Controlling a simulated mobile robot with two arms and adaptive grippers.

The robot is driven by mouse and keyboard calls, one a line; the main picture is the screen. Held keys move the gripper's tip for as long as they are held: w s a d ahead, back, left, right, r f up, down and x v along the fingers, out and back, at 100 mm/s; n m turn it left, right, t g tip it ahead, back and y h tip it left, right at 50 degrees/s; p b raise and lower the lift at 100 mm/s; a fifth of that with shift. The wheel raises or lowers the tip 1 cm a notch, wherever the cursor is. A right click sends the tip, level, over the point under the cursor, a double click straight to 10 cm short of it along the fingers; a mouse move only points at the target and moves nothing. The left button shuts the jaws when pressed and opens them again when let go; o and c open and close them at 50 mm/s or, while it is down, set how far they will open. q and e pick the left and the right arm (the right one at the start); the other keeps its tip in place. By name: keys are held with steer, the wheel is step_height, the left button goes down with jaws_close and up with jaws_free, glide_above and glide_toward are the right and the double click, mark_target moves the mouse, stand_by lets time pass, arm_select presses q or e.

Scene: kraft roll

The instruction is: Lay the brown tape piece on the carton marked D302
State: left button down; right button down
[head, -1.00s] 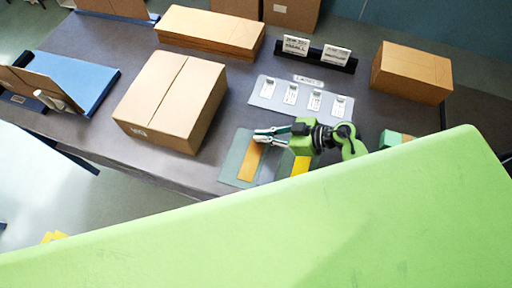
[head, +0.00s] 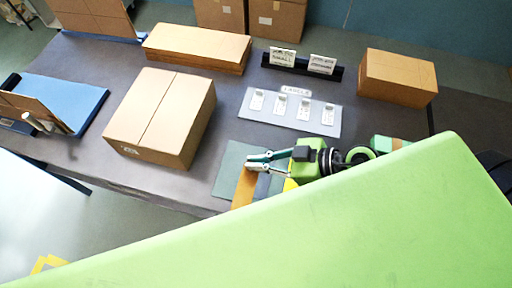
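The brown tape piece (head: 243,189) is a narrow strip at the table's front edge, reaching past the front of a grey-green mat (head: 228,170). My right gripper (head: 249,162) has its fingers at the strip's far end and appears shut on it; the exact contact is too small to see. A large closed carton (head: 165,112) stands left of the gripper, with a lengthwise seam along its top. A small pale mark shows on its front side, too small to read. The strip is apart from this carton. My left gripper is not in view.
A grey label sheet (head: 291,125) lies behind the gripper. Flat cardboard (head: 197,47) is stacked at the back, a smaller carton (head: 398,77) stands right, and a black holder (head: 301,71) carries two cards. A blue board (head: 62,95) lies left. Bare table surrounds the large carton.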

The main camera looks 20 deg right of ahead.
steer(key=shift+s+a+r, duration=0.15)
steer(key=shift+s+r, duration=0.15)
steer(key=shift+s, duration=0.3)
steer(key=shift+s+a+r, duration=0.2)
steer(key=shift+s+r, duration=0.05)
steer(key=shift+s, duration=0.4)
steer(key=shift+s+a+r, duration=0.15)
steer(key=shift+s+r, duration=0.15)
steer(key=shift+s, duration=0.3)
steer(key=w+d+r+b, duration=0.1)
steer(key=w+d+r, duration=0.7)
steer(key=r, duration=0.5)
steer(key=shift+w+d, duration=0.3)
steer(key=shift+w, duration=0.7)
steer(key=shift+r, duration=0.15)
